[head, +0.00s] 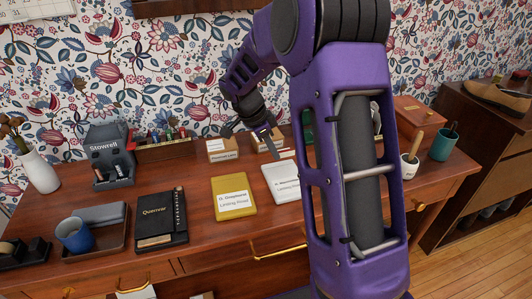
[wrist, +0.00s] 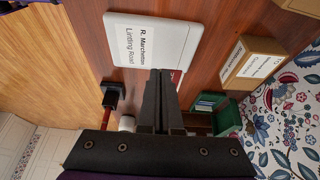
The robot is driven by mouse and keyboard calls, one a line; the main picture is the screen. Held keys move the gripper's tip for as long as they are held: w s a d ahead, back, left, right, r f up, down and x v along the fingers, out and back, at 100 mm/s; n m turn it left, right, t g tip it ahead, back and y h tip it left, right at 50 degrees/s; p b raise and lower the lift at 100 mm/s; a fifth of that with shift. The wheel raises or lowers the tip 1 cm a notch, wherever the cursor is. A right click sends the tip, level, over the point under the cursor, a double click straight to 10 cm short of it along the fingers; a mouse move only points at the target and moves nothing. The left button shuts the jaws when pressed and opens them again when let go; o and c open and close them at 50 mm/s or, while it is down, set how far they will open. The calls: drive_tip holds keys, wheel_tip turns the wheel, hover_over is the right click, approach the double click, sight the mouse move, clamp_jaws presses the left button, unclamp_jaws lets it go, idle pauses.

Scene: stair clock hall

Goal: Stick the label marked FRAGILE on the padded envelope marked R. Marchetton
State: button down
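The padded envelope marked R. Marchetton (wrist: 172,55) is white with a printed address patch and lies flat on the desk. In the head view the white envelope (head: 280,184) is partly hidden by my arm. My gripper (head: 271,152) points down just behind its far edge. In the wrist view my gripper's fingers (wrist: 161,72) are close together, just off the envelope's edge. A small white label with red marking (wrist: 177,77) shows at the fingertips, mostly hidden by them; it also shows in the head view (head: 287,153). Its wording is too small to read. The gripper looks shut on it.
A yellow envelope (head: 234,198) lies left of the white one. Small cardboard boxes (head: 222,150) stand behind, near the wall. A black notebook (head: 161,218), a tray with a blue mug (head: 75,236) and a grey holder (head: 109,157) are farther left. A green bin (wrist: 228,117) stands nearby.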

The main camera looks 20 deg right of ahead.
sight(277, 176)
drive_tip(key=shift+a, duration=0.1)
drive_tip(key=shift+f, duration=0.1)
drive_tip(key=shift+f+b, duration=1.65)
drive_tip(key=shift+f, duration=1.55)
drive_tip(key=c, duration=0.5)
unclamp_jaws()
drive_tip(key=shift+c, duration=0.2)
drive_tip(key=shift+r, duration=0.2)
wheel_tip(277, 176, up, 7)
drive_tip(key=p, duration=0.3)
drive_tip(key=shift+f, duration=0.15)
